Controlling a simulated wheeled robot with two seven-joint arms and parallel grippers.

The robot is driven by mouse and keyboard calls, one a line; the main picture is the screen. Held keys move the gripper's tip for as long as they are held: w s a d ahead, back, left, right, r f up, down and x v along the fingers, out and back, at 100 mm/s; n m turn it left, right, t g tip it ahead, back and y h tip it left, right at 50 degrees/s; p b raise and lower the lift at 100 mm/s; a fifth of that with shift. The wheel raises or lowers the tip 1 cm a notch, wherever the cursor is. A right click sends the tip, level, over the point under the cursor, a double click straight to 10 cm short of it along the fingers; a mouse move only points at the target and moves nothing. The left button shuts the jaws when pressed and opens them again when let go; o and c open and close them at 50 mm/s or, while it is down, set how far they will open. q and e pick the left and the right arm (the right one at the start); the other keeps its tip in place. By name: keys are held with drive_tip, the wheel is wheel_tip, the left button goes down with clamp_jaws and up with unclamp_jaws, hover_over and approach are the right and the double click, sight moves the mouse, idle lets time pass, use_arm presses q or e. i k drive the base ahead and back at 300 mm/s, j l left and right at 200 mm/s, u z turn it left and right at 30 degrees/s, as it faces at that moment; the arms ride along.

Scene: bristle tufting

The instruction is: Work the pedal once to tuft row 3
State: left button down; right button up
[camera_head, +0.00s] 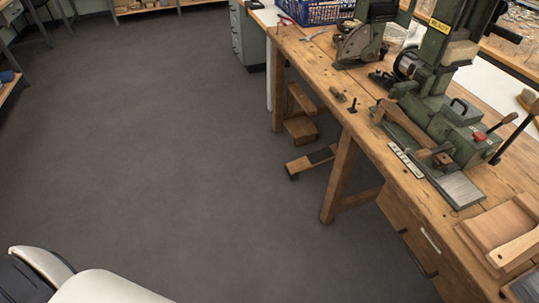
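A wooden pedal (312,160) with a dark pad on top rests low at the floor, beside the bench's front legs. The green tufting machine (437,122) stands on the workbench above and to the right of it. A wooden piece (409,127) lies across the machine's front, and a white marked strip (406,161) is at its front edge. Row 3 cannot be made out at this size. Neither of my grippers is in view. White rounded parts at the bottom left seem to be mine.
The wooden workbench (365,125) runs along the right, with a leg (339,180) close to the pedal. A stepped wooden piece (301,128) is under the bench behind the pedal. A wooden box (500,232) sits at the lower right. The grey floor (170,140) is widely clear.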

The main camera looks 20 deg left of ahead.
sight(322, 156)
drive_tip(key=u, duration=0.3)
drive_tip(key=z, duration=0.75)
drive_tip(key=i+j+z, duration=0.15)
drive_tip(key=j+z, duration=0.25)
drive_tip(key=i+j+z, duration=0.1)
drive_tip(key=j+z, duration=0.75)
drive_tip(key=j, duration=0.5)
drive_tip(key=j+z, duration=0.1)
drive_tip(key=j, duration=0.5)
drive_tip(key=k+j, duration=0.1)
drive_tip(key=j, duration=0.55)
drive_tip(key=j+z, duration=0.15)
drive_tip(key=j, duration=0.45)
drive_tip(key=k+j+z, duration=0.1)
drive_tip(key=j, duration=0.5)
